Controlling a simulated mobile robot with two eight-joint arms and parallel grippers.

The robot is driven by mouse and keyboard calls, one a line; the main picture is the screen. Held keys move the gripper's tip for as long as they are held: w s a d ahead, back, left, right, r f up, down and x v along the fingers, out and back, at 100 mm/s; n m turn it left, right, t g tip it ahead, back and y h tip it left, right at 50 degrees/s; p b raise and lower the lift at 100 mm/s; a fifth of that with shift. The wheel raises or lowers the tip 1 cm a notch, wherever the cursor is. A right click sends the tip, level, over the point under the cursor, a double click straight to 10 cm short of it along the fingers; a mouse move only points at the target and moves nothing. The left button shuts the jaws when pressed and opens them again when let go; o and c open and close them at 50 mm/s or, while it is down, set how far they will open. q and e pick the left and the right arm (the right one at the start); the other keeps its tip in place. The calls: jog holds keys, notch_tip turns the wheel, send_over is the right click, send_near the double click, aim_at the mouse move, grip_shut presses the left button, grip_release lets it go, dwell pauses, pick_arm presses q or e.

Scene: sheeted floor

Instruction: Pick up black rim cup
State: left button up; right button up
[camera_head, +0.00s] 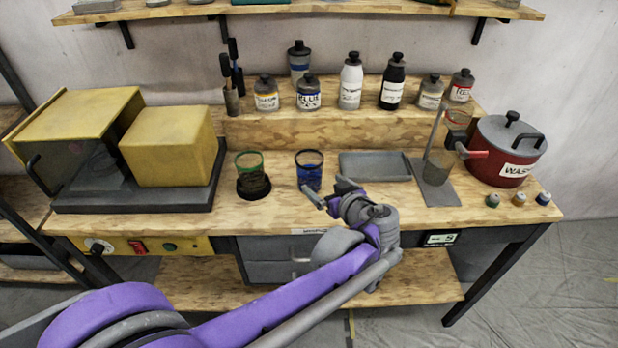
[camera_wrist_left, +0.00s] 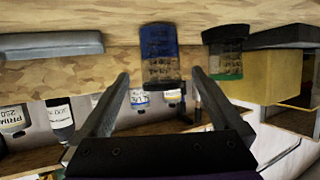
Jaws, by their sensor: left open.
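The black rim cup (camera_head: 309,172) is clear glass with blue liquid and stands upright on the wooden workbench, left of the grey tray. My left gripper (camera_head: 327,188) is open and empty, just in front of the cup and slightly to its right. In the left wrist view, which is upside down, the black rim cup (camera_wrist_left: 159,50) appears straight ahead, centred between the spread fingertips (camera_wrist_left: 160,74). I cannot tell exactly how much gap is left between fingers and cup. My right gripper is not in view.
A green rim cup (camera_head: 252,178) stands on a black round base to the left. A grey tray (camera_head: 375,166) lies to the right, with a beaker stand (camera_head: 435,182) and red pot (camera_head: 505,150) beyond. Labelled bottles (camera_head: 350,82) line the raised shelf behind. A yellow box (camera_head: 168,147) is far left.

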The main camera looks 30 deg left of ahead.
aim_at(315, 177)
pick_arm(q)
jog(key=x, duration=0.4)
jog(key=shift+w+a, duration=0.2)
jog(key=shift+w, duration=0.1)
jog(key=shift+x, duration=2.8)
jog(key=shift+s+f, duration=0.1)
jog(key=shift+s, duration=0.05)
jog(key=c, duration=1.5)
